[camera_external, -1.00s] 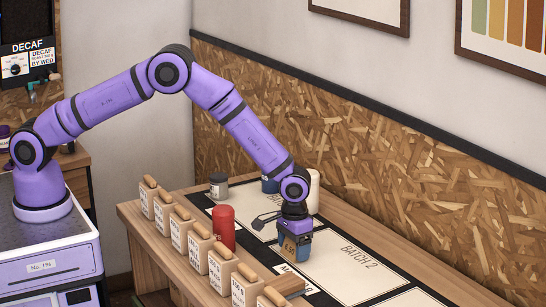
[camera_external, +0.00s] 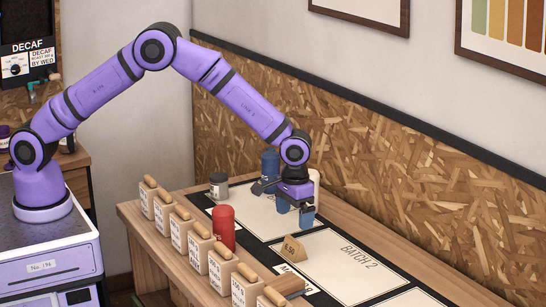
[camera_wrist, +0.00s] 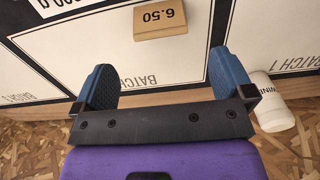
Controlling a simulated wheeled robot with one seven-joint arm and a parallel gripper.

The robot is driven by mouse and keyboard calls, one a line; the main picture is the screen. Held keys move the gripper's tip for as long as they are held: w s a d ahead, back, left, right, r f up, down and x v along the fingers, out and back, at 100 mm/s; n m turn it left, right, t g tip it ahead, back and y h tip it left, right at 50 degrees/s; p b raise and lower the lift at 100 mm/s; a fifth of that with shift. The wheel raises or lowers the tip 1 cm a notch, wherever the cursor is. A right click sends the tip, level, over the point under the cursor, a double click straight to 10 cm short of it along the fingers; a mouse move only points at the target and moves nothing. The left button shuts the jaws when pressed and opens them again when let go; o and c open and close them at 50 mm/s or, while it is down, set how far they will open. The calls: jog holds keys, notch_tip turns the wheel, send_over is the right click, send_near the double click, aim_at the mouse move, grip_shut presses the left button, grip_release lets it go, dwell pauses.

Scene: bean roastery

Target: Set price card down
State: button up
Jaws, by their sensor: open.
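The price card (camera_external: 294,248) is a small tan folded card marked 6.50. It stands upright on the BATCH 2 mat (camera_external: 345,268), near the mat's front left edge. In the wrist view the price card (camera_wrist: 160,19) sits at the top, beyond my fingertips. My gripper (camera_external: 295,212) is open and empty, above and behind the card and apart from it. The wrist view shows both blue fingers of my gripper (camera_wrist: 164,78) spread wide with nothing between them.
A row of tan bags (camera_external: 220,265) with wooden tops lines the front edge. A red canister (camera_external: 223,228) stands behind them. The mat right of the card is clear.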

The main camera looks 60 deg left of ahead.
jog(key=s+a+r+t, duration=0.1)
jog(key=a+r, duration=0.5)
jog(key=r, duration=0.3)
jog(key=a+r, duration=0.7)
jog(key=r, duration=0.3)
jog(key=s+a+r+t, duration=0.1)
jog(key=s+a+r, duration=0.7)
jog(key=a+r, duration=0.4)
jog(key=s+a+r+t, duration=0.2)
jog(key=s+a+r, duration=0.2)
jog(key=s+a, duration=0.8)
jog(key=s+a+f, duration=0.1)
jog(key=s+a, duration=0.2)
jog(key=s, duration=0.5)
jog(key=s+a+f+t, duration=0.1)
jog(key=s+a, duration=0.2)
jog(key=s, duration=0.5)
jog(key=shift+s, duration=0.3)
